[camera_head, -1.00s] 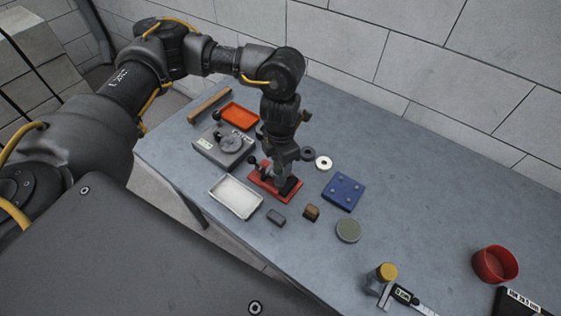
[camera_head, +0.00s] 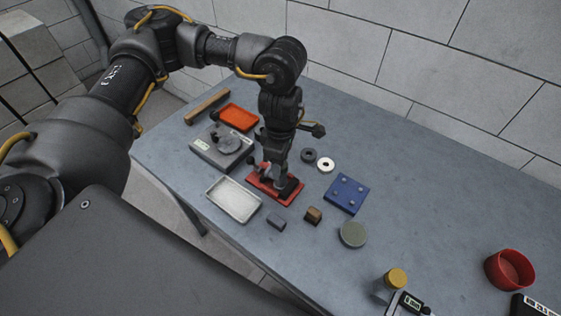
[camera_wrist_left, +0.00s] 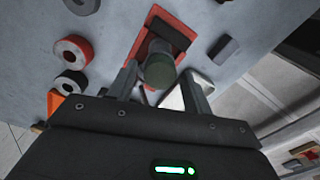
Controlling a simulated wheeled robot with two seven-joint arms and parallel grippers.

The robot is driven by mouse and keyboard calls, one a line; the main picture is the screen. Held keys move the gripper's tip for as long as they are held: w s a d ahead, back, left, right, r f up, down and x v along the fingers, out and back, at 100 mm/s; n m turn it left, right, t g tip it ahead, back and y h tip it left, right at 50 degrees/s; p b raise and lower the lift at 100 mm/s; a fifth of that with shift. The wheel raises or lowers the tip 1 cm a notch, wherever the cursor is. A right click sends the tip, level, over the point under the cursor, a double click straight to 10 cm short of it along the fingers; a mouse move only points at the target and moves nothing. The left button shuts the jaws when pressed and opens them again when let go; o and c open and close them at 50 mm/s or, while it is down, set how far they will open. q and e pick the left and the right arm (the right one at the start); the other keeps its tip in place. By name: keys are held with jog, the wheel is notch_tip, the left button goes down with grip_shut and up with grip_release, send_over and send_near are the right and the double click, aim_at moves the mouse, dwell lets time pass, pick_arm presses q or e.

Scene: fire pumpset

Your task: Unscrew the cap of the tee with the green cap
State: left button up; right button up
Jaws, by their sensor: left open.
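The tee with the green cap stands on a red base (camera_head: 262,186) on the table; in the head view my gripper hides most of it. In the left wrist view the dark green round cap (camera_wrist_left: 159,71) faces the camera, with the red base (camera_wrist_left: 184,32) behind it. My left gripper (camera_head: 276,170) points down over the red base. In the left wrist view its open fingers (camera_wrist_left: 160,88) stand one on each side of the cap, with visible gaps. I cannot tell whether the fingertips reach down to the cap's height. My right gripper is not in view.
Close by are a grey device (camera_head: 222,148), an orange tray (camera_head: 239,117), a white tray (camera_head: 234,199), a blue plate (camera_head: 346,193), a black ring (camera_head: 309,155) and a white ring (camera_head: 326,165).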

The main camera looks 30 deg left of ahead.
pick_arm(q)
jog(key=m, duration=0.1)
jog(key=m+b, duration=0.1)
jog(key=shift+f+m, duration=0.2)
jog(key=shift+m, duration=0.1)
jog(key=shift+r+m, duration=0.15)
jog(key=shift+m, duration=0.65)
jog(key=shift+m+b, duration=0.8)
jog(key=shift+m, duration=0.1)
jog(key=m, duration=0.2)
jog(key=shift+m+b, duration=0.3)
jog(key=shift+m, duration=0.1)
